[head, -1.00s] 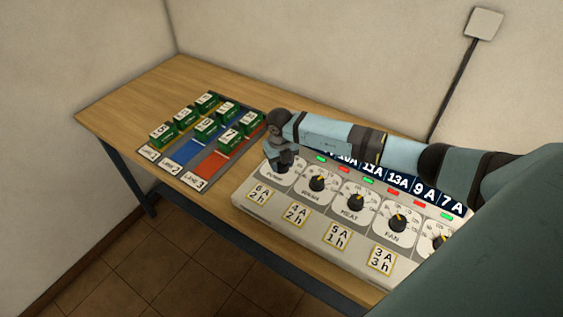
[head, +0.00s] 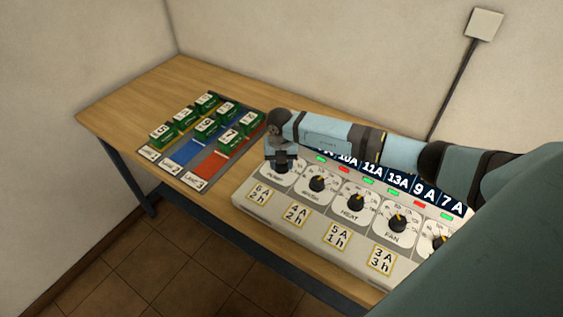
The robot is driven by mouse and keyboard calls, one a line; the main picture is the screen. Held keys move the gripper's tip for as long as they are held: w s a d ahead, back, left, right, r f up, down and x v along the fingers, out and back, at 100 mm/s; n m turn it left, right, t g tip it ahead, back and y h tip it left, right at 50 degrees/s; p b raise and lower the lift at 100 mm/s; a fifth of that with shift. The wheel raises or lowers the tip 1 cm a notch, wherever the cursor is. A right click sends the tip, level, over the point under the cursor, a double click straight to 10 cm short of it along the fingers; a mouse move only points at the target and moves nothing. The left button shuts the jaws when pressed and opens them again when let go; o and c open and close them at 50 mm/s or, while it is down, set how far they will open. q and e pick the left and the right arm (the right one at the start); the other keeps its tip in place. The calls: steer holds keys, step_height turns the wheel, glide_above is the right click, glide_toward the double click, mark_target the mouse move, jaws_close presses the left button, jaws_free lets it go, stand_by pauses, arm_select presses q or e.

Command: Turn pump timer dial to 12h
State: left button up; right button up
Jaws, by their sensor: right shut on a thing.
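The pump timer dial (head: 283,168) is the leftmost dial on the white control panel (head: 315,256), with a label below it that reads PUMP. My right gripper (head: 282,161) points down over this dial and is shut on its knob. The gripper covers most of the knob, so its pointer and the 12h mark cannot be read. My left gripper is not in view.
More dials stand to the right: wash (head: 317,184), heat (head: 355,203) and fan (head: 397,223). A dark display strip (head: 398,180) with ampere values runs behind them. Green blocks (head: 206,128) sit on coloured lanes at the left. Bare table lies at the far left.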

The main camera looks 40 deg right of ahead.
steer(key=o, duration=0.9)
step_height(320, 180, up, 14)
steer(key=shift+w+a+f+b, duration=0.1)
steer(key=shift+w+b, duration=0.05)
steer(key=shift+b, duration=0.95)
